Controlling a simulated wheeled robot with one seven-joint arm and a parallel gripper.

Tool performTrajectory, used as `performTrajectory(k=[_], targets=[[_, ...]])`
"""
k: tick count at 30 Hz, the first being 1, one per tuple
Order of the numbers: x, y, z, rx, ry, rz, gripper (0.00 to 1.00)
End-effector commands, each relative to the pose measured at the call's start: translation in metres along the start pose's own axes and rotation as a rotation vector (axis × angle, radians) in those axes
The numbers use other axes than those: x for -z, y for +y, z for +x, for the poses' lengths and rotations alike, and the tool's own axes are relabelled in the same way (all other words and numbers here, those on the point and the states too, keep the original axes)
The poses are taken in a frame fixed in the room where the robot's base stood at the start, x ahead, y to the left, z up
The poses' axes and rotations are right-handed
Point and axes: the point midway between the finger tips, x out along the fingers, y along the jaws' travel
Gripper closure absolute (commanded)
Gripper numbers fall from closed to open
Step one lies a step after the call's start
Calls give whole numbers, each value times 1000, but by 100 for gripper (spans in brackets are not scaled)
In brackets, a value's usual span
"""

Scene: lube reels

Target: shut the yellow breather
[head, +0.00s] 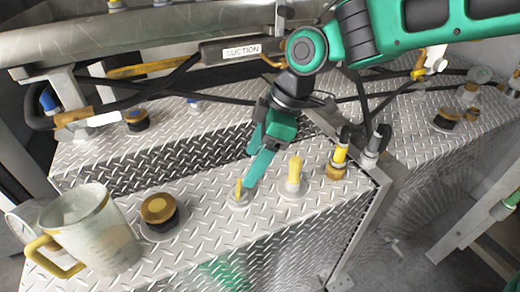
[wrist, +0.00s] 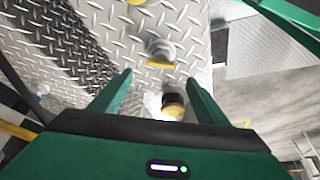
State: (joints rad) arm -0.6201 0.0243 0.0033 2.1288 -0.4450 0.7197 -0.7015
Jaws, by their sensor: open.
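My gripper (head: 252,180) reaches down to the tread-plate deck with its green fingers apart; it also shows at the wrist (wrist: 160,80). By the fingertips is a small fitting with an upright yellow piece (head: 239,190) on a round grey base; a similar yellow-and-grey fitting shows between and beyond the fingers in the wrist view (wrist: 160,58). I cannot tell whether a finger touches it. Just right stands another fitting with a taller yellow top (head: 294,172). I cannot tell for sure which one is the yellow breather. Nothing is held.
A gold-and-black cap (head: 160,210) and a grey jug with a yellow handle (head: 92,235) stand left. A yellow hose fitting (head: 338,165) is right, near the metal rail (head: 365,215). A SUCTION-labelled hose (head: 238,51) runs behind. Bare deck lies around the fittings.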

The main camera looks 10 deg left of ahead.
Motion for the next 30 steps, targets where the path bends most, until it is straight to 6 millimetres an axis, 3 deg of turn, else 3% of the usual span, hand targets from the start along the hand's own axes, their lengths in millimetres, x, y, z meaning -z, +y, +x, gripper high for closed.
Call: performTrajectory(k=[9,15,29,30], targets=[[-1,-1,54,3,-3,1,31],[-1,0,76,2,-3,2,31],[-1,0,86,-1,-2,3,31],[-1,0,85,-1,-2,3,41]])
